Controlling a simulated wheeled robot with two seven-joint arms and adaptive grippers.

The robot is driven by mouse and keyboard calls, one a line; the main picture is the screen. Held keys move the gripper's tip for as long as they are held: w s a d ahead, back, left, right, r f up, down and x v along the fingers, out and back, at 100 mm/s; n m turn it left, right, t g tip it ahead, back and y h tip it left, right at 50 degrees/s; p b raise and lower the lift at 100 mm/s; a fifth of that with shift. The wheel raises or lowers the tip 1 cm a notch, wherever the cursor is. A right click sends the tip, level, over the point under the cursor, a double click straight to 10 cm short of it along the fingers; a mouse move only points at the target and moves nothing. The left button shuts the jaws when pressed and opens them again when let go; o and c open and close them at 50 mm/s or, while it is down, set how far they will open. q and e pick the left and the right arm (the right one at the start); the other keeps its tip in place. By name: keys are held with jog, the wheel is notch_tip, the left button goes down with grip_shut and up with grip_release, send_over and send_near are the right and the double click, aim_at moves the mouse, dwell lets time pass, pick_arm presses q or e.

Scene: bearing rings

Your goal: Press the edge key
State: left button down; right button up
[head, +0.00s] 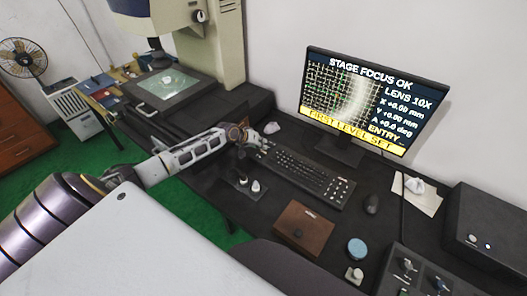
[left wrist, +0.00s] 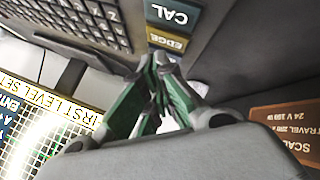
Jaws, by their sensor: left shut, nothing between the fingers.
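The edge key (left wrist: 167,40), with a yellow "EDGE" label, shows in the left wrist view beside the keyboard (left wrist: 75,20). A blue-green "CAL" key (left wrist: 172,15) sits just above it in that picture. My left gripper (left wrist: 158,62) is shut and empty, its fingertips just below the edge key in the picture. I cannot tell whether they touch it. In the head view my left gripper (head: 250,144) is at the left end of the keyboard (head: 305,176), and I cannot make out the edge key there. My right gripper is not in view.
The monitor (head: 360,100) reads "STAGE FOCUS OK", "FIRST LEVEL SET" and "ENTRY". A brown box (head: 304,229), a mouse (head: 371,204) and a round blue item (head: 357,248) are on the dark desk. A measuring machine (head: 222,50) stands behind my left arm.

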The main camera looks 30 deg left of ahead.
pick_arm(q)
jog(key=shift+r+p, duration=0.65)
jog(key=shift+r, duration=0.1)
notch_tip(320, 180, up, 2)
jog(key=shift+p, duration=1)
jog(key=shift+r+p, duration=0.45)
jog(key=shift+r, duration=0.35)
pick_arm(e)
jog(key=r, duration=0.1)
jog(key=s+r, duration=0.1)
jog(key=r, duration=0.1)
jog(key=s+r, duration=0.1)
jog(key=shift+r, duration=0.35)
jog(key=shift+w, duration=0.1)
